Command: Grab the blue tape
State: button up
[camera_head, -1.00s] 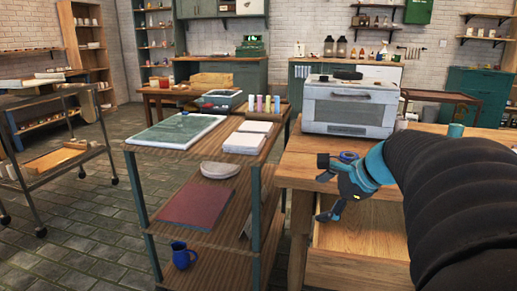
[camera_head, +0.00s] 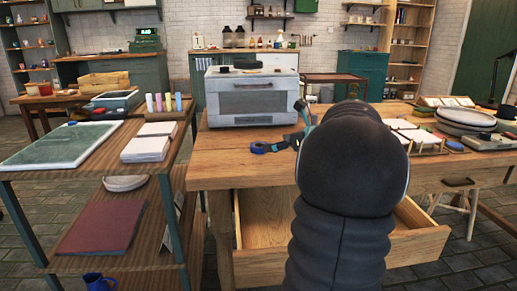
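The blue tape (camera_head: 257,148) is a small dark-blue ring on the wooden workbench, near its front left part and in front of the white oven. My gripper (camera_head: 284,126) is just right of the tape, and its black and teal fingers show at the left of my dark arm. The fingers look spread apart, one raised and one low, with its tip close to the tape. I cannot tell whether that tip touches the tape. My arm hides most of the gripper.
The white oven (camera_head: 252,97) stands behind the tape. An open, empty-looking drawer (camera_head: 262,222) juts out below the bench top. A shelf cart at left holds a framed green panel (camera_head: 58,143) and white tiles (camera_head: 146,149). Plates (camera_head: 465,118) stand on the bench's right side.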

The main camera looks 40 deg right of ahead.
aim_at(255, 146)
jog(key=shift+d+x, duration=0.2)
jog(key=shift+x, duration=3.3)
jog(key=shift+f, duration=0.1)
jog(key=c, duration=1.1)
